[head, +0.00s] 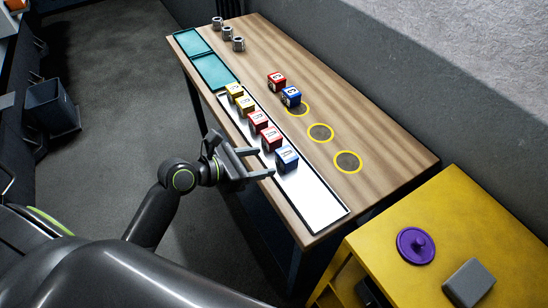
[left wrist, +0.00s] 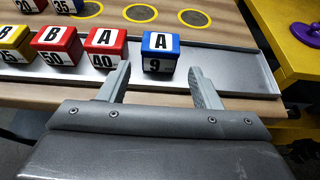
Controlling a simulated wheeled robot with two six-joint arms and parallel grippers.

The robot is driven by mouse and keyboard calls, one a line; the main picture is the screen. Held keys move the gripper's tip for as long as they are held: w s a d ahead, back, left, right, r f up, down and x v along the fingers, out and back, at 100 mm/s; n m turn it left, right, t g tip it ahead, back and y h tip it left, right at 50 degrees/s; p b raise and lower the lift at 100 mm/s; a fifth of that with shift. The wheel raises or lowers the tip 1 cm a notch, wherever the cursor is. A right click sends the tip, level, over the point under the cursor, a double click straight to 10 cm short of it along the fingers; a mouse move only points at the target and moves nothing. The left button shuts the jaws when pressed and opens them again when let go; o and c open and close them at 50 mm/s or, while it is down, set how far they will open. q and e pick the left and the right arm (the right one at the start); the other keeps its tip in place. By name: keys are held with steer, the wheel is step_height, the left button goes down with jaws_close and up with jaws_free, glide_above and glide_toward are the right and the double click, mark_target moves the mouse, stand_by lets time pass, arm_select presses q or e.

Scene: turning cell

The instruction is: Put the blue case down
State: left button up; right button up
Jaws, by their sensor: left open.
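A blue case (head: 287,159) marked A and 9 stands upright on the near end of the row on the silver tray (head: 316,193); it also shows in the left wrist view (left wrist: 160,52). My left gripper (head: 266,162) is open and empty, with its fingers pointing at this case from the table's left side. In the left wrist view the case stands just beyond and between the fingertips (left wrist: 158,70), apart from them. A second blue case (head: 291,96), marked 35, stands at the farthest yellow circle (head: 303,109) beside a red case (head: 276,81). My right gripper is out of view.
Red cases (head: 271,138) and yellow cases (head: 234,91) fill the tray's row beyond the blue one. Two yellow circles, the middle (head: 321,133) and near one (head: 348,162), are empty. Teal trays (head: 213,71) and metal parts (head: 238,44) lie at the far end. A yellow cabinet (head: 450,225) stands at right.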

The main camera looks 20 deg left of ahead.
arm_select(q)
steer(key=shift+v, duration=1.7)
steer(key=a+f, duration=0.1)
steer(key=f, duration=0.1)
steer(key=w+a+f+y, duration=0.1)
steer(key=f, duration=0.1)
steer(key=a+f+m+y, duration=0.1)
steer(key=f, duration=0.1)
steer(key=shift+w+a+f, duration=0.3)
steer(key=shift+f, duration=0.05)
steer(key=s+a+f+m+g+y, duration=0.1)
steer(key=s+a+f+m+y, duration=0.15)
steer(key=f, duration=0.65)
steer(key=s+a+f+m+g+y, duration=0.2)
steer(key=s+a+f+m, duration=0.2)
steer(key=f, duration=0.5)
steer(key=s+a+f+m+g+y, duration=0.1)
steer(key=s+a+f+m+y, duration=0.2)
steer(key=f, duration=0.6)
steer(key=s+d+f+m+g, duration=0.2)
steer(key=s+f+m, duration=0.6)
steer(key=s, duration=0.5)
steer(key=s+d+f+m+g, duration=0.3)
steer(key=s+f+m, duration=0.6)
steer(key=s, duration=0.5)
steer(key=shift+s+f+g, duration=0.25)
steer(key=shift+s+g, duration=0.05)
